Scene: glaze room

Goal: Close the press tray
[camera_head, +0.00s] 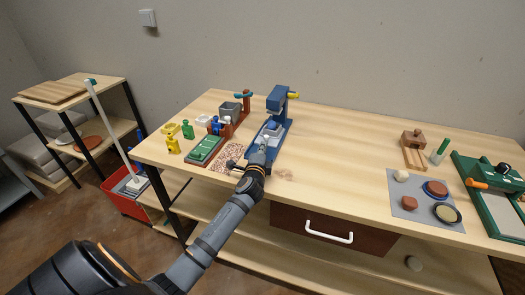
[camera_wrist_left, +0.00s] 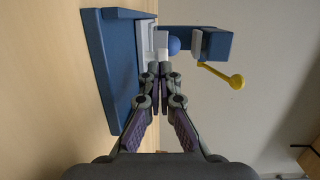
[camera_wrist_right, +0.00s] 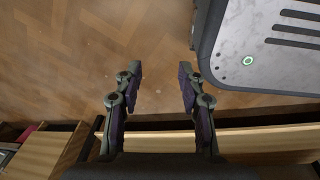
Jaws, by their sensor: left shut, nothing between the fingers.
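The blue press (camera_head: 279,97) stands on the wooden table, with a yellow-ended lever at its top right. Its pale tray (camera_head: 272,129) sits low in the press, above the blue base. In the left wrist view the pale tray (camera_wrist_left: 145,42) lies along the blue base (camera_wrist_left: 98,60), with a round blue part beside it. My left gripper (camera_head: 262,148) is shut and empty at the front of the press. Its fingertips (camera_wrist_left: 160,68) are close to the tray's front; I cannot tell whether they touch. My right gripper (camera_wrist_right: 160,80) is open and empty, over the floor.
Left of the press are a green board (camera_head: 205,150), a speckled mat (camera_head: 227,158) and small yellow and green figures. A grey mat (camera_head: 398,190) with round pieces and a green press (camera_head: 490,195) stand right. The table's middle is clear.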

